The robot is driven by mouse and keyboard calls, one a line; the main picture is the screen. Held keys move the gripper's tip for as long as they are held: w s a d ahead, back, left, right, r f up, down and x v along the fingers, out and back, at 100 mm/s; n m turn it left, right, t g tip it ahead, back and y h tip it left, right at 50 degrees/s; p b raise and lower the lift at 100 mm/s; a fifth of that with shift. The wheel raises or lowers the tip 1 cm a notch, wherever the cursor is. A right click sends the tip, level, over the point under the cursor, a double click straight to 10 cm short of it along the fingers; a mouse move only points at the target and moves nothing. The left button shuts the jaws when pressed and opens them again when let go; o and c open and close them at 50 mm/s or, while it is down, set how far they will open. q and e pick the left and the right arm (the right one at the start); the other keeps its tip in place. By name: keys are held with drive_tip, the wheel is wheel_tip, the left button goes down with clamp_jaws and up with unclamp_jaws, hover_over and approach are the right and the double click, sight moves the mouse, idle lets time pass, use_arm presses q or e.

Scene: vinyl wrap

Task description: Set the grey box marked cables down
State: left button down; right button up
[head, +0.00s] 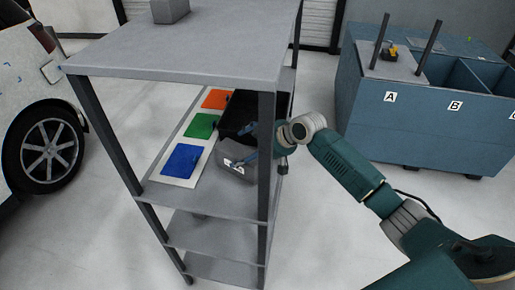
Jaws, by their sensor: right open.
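A grey box (230,154) with a small white label stands on the upper inner shelf (215,200) of the grey rack. The label is too small to read. My right gripper (244,146) reaches in from the right, past the rack's front post. It is open at the box's top, with fingers close over it; I cannot tell whether they touch it. The post hides part of the gripper and the box's right side. My left gripper is not in view.
A black bin (240,108) stands behind the grey box. A white board (181,181) with orange, green and blue pieces lies left of it. Rack posts and the top board (190,50) hem in the arm. A blue lettered cabinet (420,130) stands right, a car (40,110) left.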

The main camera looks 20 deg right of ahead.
drive_tip(key=b+v, duration=0.1)
drive_tip(key=v, duration=0.8)
drive_tip(key=shift+b, duration=0.3)
drive_tip(key=shift+s+r, duration=0.1)
drive_tip(key=shift+r, duration=0.05)
drive_tip(key=shift+d, duration=0.1)
